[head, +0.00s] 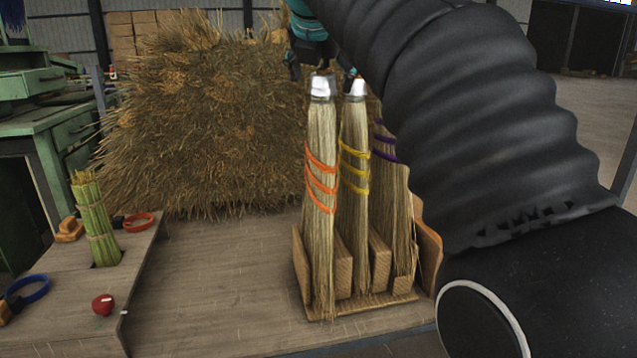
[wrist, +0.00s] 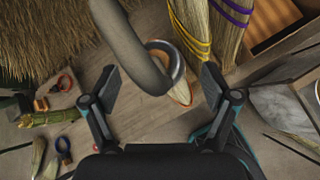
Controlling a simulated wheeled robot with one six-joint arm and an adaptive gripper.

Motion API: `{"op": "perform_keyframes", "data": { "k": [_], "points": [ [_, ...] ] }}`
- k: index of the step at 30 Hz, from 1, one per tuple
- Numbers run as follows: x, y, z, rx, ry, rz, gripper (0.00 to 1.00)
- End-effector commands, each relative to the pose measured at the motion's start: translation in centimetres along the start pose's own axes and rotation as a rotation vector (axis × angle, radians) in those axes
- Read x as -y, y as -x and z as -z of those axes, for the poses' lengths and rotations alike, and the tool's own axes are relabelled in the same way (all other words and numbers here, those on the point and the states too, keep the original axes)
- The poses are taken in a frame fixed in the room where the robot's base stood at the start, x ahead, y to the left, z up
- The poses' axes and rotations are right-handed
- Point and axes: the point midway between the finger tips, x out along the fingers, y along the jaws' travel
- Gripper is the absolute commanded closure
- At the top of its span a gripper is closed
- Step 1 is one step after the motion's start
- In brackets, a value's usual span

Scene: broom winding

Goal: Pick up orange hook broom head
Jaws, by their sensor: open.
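The orange-bound broom head (head: 321,150) stands upright at the left of a wooden rack (head: 343,270). It has straw bristles, orange bands and a silver cap. In the wrist view its orange band (wrist: 183,98) shows small beneath a grey curved hook (wrist: 133,45) and a metal ring. My gripper (head: 321,72) is just above the silver cap, pointing down. In the wrist view my gripper (wrist: 158,75) is open, with one finger on each side of the hook and ring. Visible gaps separate both fingers from the hook. My gripper partly hides the broom's top in the head view.
The yellow-bound broom head (head: 355,150) and purple-bound broom head (head: 390,180) stand close on the right. A large straw pile (head: 205,130) is behind. A green straw bundle (head: 95,220) and a red knob (head: 103,304) are left. The table (head: 215,290) between is clear.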

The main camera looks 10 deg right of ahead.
Motion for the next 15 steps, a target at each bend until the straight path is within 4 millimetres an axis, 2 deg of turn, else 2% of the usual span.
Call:
{"op": "perform_keyframes", "data": {
  "k": [3, 7, 15],
  "points": [
    [0.2, -1.8, 0.5, -0.002, 0.0, 0.002, 0.14],
    [0.2, -3.3, 0.4, -0.001, 0.0, 0.001, 0.14],
    [0.2, -3.9, 0.4, 0.0, 0.0, 0.0, 0.14]
  ]
}}
